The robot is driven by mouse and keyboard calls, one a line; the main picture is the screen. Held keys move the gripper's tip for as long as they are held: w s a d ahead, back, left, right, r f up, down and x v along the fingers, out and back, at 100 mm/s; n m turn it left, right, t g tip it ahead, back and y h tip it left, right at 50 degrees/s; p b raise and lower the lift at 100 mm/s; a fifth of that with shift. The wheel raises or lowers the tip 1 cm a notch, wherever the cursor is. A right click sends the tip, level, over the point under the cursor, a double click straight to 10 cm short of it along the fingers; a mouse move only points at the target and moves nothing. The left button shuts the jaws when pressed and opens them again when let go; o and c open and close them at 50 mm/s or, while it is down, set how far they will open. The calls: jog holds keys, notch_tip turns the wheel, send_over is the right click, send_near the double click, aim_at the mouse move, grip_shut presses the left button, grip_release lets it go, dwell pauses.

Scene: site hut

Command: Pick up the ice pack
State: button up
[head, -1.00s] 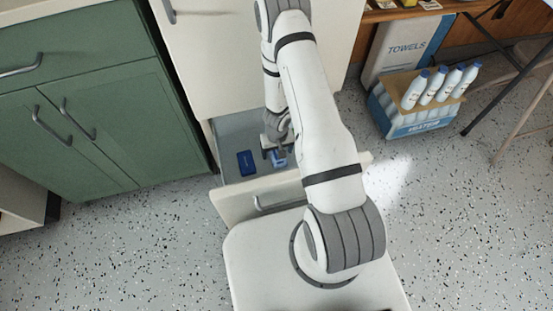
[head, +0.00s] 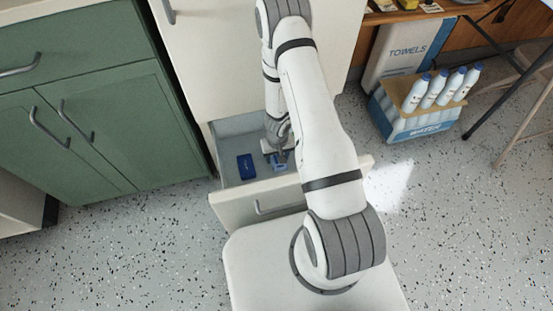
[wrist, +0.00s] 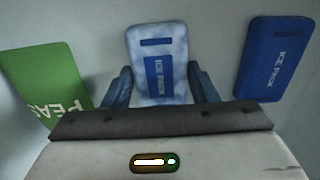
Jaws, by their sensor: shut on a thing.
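A pale blue and white ice pack (wrist: 158,57) stands between my two fingers in the wrist view; in the head view it is a small light patch (head: 280,163) in the open drawer. My gripper (wrist: 160,88) is shut on it, a finger at each side. A second ice pack, dark blue (wrist: 275,58), lies to the right in the wrist view, apart from my fingers. In the head view this dark blue pack (head: 247,167) lies left of my gripper (head: 278,160).
A green peas bag (wrist: 46,85) lies left of my fingers in the wrist view. The open drawer (head: 228,209) has raised walls around my gripper. A green cabinet (head: 95,135) stands left. A water bottle carton (head: 420,128) stands on the floor at right.

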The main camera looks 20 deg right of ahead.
aim_at(277, 157)
jog(key=shift+c, duration=0.6)
jog(key=shift+r, duration=0.15)
notch_tip(277, 157, up, 18)
jog(key=p, duration=1.9)
jog(key=d+p, duration=1.3)
jog(key=d, duration=0.5)
